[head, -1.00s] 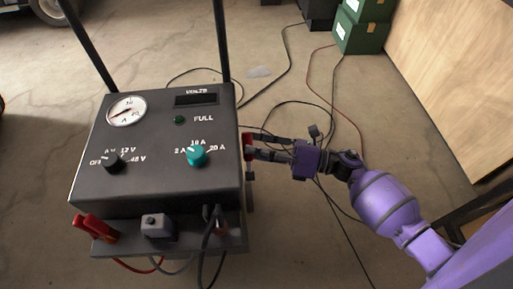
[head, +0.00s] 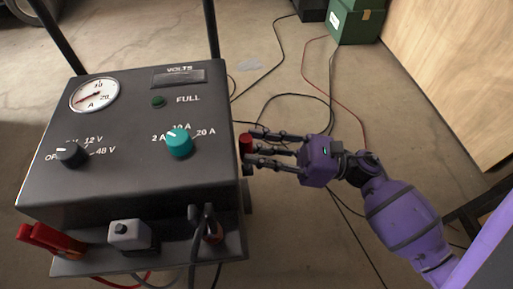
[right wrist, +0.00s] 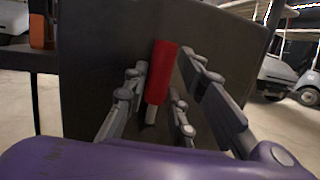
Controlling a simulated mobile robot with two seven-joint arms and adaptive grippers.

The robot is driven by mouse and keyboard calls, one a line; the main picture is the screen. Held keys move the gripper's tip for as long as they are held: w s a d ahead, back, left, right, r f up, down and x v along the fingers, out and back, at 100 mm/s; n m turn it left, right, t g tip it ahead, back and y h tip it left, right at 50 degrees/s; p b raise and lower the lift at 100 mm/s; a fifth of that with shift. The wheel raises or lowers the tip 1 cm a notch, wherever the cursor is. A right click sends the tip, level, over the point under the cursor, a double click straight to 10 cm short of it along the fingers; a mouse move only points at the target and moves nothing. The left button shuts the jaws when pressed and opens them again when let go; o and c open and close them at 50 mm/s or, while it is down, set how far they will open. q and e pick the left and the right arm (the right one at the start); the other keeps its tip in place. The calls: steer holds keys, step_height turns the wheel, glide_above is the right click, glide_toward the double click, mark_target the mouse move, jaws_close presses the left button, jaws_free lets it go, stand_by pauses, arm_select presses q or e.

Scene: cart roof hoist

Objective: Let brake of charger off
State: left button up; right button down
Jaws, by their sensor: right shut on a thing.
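The charger (head: 120,185) is a dark box with a sloped panel, filling the left half of the head view. A red brake handle (head: 246,145) sticks up beside its right side. My right gripper (head: 252,150) reaches in from the right and is shut on this red handle. In the right wrist view the red handle (right wrist: 161,72) stands slightly tilted between the fingers, on a thin grey stem, in front of the charger's dark side (right wrist: 100,60). The foot of the stem is hidden. My left gripper is not in view.
The panel carries a round gauge (head: 95,94), a black knob (head: 71,154) and a teal knob (head: 179,142). Red clamps (head: 50,240) sit on the front ledge. Cables (head: 290,97) lie on the floor at right. Green boxes (head: 355,22) and a wooden board (head: 450,60) stand behind.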

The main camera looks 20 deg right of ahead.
steer(key=shift+s, duration=0.15)
stand_by(0.3)
steer(key=c, duration=1.6)
jaws_free()
steer(key=shift+o, duration=0.7)
steer(key=v, duration=1.2)
steer(key=shift+d, duration=0.1)
